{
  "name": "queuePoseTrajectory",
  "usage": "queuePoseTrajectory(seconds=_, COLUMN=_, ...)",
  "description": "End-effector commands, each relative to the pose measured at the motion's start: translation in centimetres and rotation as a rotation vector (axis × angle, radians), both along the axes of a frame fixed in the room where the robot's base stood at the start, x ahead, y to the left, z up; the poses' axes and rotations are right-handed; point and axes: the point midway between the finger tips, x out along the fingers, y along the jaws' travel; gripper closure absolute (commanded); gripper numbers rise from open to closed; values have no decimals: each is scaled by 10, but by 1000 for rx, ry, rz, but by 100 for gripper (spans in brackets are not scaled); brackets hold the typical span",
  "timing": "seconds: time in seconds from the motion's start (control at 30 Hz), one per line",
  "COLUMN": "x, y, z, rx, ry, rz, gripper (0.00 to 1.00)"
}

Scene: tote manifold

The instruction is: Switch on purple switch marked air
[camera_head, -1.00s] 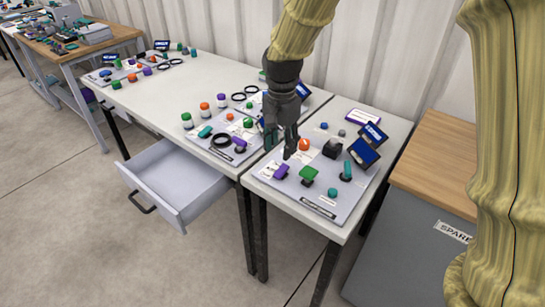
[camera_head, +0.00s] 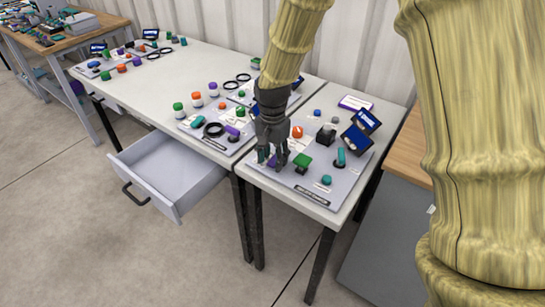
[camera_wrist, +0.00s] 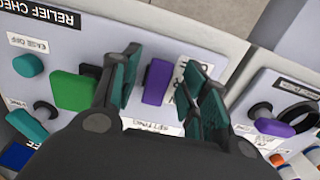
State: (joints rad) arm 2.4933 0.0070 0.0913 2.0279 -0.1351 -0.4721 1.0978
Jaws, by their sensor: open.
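A purple switch (camera_wrist: 157,82) stands on the grey panel (camera_wrist: 90,30) headed "RELIEF CHE…", in the wrist view. My gripper (camera_wrist: 163,88) is open, with fingers on both sides of this switch; I cannot tell whether they touch it. In the head view my gripper (camera_head: 272,160) points down at the panel's left side and mostly hides the switch. A second purple switch (camera_wrist: 274,127) is on the neighbouring panel and also shows in the head view (camera_head: 232,130). No "air" marking is legible near either switch; the label beside the nearer one is partly covered.
A green switch (camera_wrist: 72,91) stands close beside my finger. A teal button (camera_wrist: 28,65) is farther left. A red-orange knob (camera_head: 297,132), a black block (camera_head: 325,136) and tilted blue displays (camera_head: 356,139) stand behind. An open drawer (camera_head: 165,175) juts out under the left table.

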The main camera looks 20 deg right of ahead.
Motion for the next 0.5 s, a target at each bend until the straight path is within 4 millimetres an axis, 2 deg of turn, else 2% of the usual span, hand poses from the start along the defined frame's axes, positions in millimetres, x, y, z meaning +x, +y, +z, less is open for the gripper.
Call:
queuePoseTrajectory(seconds=0.33, x=0, y=0, z=-3, rx=1, ry=-1, rz=0, gripper=55)
queuePoseTrajectory(seconds=0.37, x=0, y=0, z=-3, rx=1, ry=-1, rz=0, gripper=59)
queuePoseTrajectory(seconds=0.5, x=0, y=0, z=-3, rx=1, ry=-1, rz=0, gripper=84)
